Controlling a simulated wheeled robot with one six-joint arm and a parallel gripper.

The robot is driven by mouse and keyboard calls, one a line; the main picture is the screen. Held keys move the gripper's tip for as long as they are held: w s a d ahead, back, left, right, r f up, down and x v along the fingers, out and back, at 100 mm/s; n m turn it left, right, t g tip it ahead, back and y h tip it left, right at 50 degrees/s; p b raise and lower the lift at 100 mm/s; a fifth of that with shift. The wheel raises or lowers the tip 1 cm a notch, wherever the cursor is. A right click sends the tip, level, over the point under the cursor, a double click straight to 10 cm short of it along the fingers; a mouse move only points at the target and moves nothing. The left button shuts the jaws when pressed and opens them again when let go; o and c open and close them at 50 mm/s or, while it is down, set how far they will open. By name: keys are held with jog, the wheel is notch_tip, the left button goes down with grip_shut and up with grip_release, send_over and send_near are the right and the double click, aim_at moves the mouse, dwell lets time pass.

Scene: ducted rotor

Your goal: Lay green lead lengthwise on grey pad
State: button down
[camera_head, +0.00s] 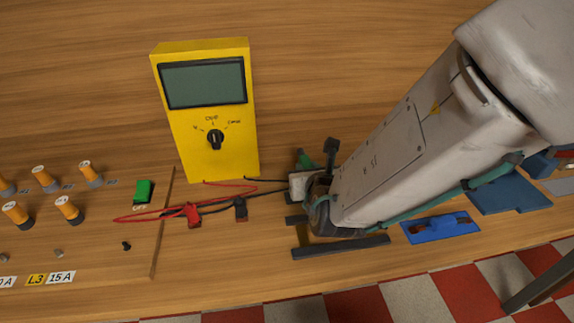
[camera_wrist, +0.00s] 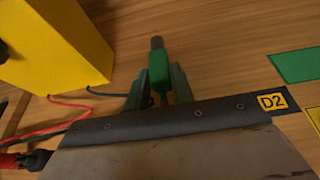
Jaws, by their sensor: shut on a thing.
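The green lead (camera_wrist: 158,72) shows in the wrist view as a bright green body with a dark grey tip. It is between the two dull green fingers of my gripper (camera_wrist: 159,88), which is shut on it. In the head view my gripper (camera_head: 316,168) is beside the right foot of the yellow meter, low over the bench. The lead is hard to tell from the fingers there. A light grey pad (camera_head: 558,187) lies at the right edge of the head view, apart from my gripper. I cannot tell whether it is the task's pad.
The yellow meter (camera_head: 205,110) stands left of my gripper. A red clip (camera_head: 193,215) and a black clip (camera_head: 240,208) lie with their wires before it. A blue pad (camera_head: 440,228) and dark strips (camera_head: 340,247) lie near the bench's front edge. A green block (camera_head: 143,191) is further left.

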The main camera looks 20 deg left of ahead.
jog(key=a, duration=0.1)
jog(key=w+a, duration=0.1)
jog(key=shift+w+a+f, duration=0.2)
jog(key=shift+w+a, duration=0.1)
jog(key=shift+a, duration=0.05)
jog(key=shift+s+a+f, duration=0.1)
jog(key=shift+a+f, duration=0.1)
jog(key=shift+f, duration=1.5)
jog(key=shift+f, duration=0.15)
jog(key=c, duration=1.2)
grip_release()
